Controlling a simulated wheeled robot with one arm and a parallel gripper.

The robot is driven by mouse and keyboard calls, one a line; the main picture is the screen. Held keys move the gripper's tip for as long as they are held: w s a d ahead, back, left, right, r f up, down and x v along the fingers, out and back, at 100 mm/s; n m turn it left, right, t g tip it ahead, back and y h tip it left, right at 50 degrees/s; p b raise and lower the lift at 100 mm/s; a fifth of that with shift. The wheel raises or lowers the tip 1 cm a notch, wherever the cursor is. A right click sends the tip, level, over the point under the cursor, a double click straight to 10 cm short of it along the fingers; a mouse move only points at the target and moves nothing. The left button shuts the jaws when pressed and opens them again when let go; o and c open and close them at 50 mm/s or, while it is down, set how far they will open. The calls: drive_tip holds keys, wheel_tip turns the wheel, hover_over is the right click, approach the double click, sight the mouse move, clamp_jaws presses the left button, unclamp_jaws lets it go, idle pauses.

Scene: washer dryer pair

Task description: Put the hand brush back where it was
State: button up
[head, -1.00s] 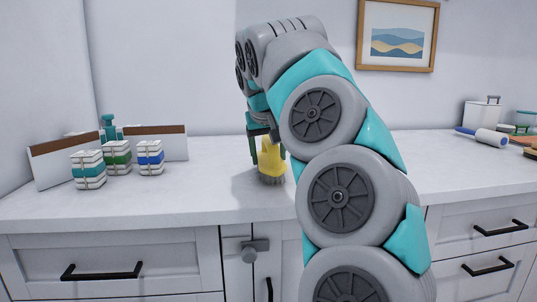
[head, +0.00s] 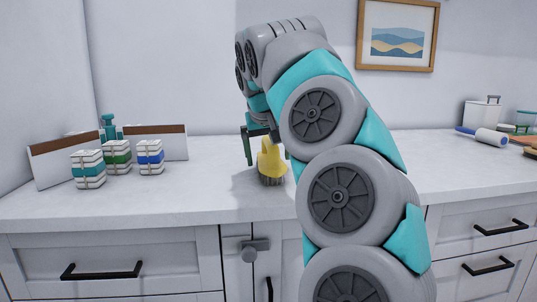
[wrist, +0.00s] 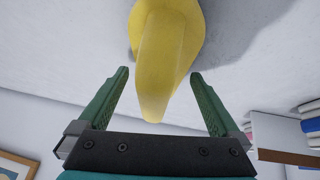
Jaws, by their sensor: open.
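The yellow hand brush (head: 270,161) stands on the white countertop (head: 215,181), bristles down and handle up. In the wrist view the brush (wrist: 162,60) reaches in between the two green fingers, with a gap on each side. My gripper (head: 262,150) is open around the upper part of the brush; it also shows in the wrist view (wrist: 160,90). Part of the right finger is hidden behind my arm in the head view.
Bundled stacks with teal, green and blue bands (head: 117,162) and brown-topped white panels (head: 156,142) stand at the left.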

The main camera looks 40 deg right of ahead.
drive_tip(key=v, duration=1.2)
drive_tip(key=shift+p, duration=0.4)
